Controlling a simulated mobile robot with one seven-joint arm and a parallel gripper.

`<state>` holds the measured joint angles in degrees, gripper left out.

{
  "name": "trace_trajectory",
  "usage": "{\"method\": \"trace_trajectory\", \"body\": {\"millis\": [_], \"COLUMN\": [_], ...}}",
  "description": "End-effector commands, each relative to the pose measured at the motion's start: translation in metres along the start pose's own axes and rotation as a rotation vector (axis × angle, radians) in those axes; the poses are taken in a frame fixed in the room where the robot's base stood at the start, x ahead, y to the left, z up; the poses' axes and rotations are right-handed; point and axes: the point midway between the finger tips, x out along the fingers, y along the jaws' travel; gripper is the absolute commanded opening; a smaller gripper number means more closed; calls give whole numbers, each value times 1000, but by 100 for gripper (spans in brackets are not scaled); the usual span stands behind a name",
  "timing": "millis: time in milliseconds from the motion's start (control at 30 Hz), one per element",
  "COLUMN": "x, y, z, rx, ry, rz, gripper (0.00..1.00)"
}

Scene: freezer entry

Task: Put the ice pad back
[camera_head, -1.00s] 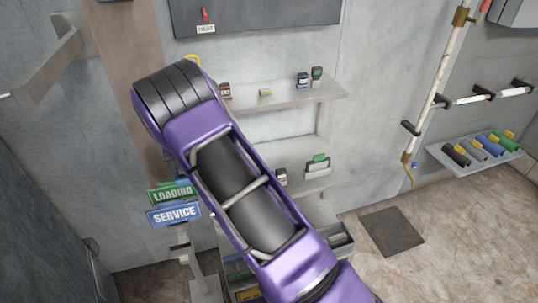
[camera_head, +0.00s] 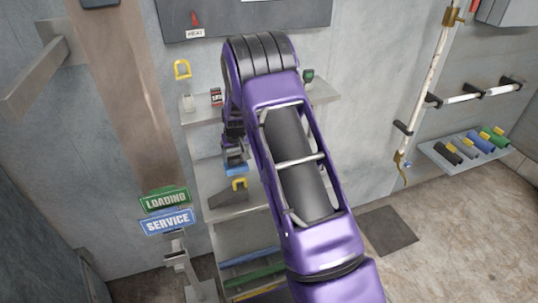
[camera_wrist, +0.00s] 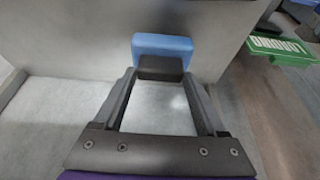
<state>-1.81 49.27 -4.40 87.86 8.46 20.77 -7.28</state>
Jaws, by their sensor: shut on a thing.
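My gripper (camera_head: 234,150) hangs left of my purple arm, in front of the wall shelves. In the wrist view my gripper (camera_wrist: 160,75) is shut on a small blue pad with a dark grip block, which I take for the ice pad (camera_wrist: 162,44). The ice pad (camera_head: 236,168) also shows in the head view, just under the gripper and above the middle shelf (camera_head: 222,211). I cannot tell whether it touches anything. My arm hides part of the shelves.
The upper shelf (camera_head: 322,95) holds a few small items. A grey wedge with a yellow handle (camera_head: 240,184) is on the middle shelf. Blue and green strips (camera_head: 252,270) lie lower down. A green LOADING sign (camera_head: 165,199) and blue SERVICE sign (camera_head: 167,221) stand left.

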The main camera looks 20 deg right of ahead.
Motion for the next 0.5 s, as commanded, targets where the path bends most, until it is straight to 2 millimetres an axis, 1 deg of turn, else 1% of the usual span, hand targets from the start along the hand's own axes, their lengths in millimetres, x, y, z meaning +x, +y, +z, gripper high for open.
{"method": "trace_trajectory", "body": {"millis": [33, 100, 200, 300, 400, 500], "x": [0, 0, 0, 1, 1, 1], "y": [16, 36, 62, 84, 99, 106], "z": [0, 0, 0, 0, 0, -1], "rx": [6, 7, 6, 4, 2, 1], "ry": [0, 1, 1, 0, 0, 1], "rz": [1, 2, 2, 0, 0, 0], "gripper": [30, 30, 30, 30, 30, 30]}}
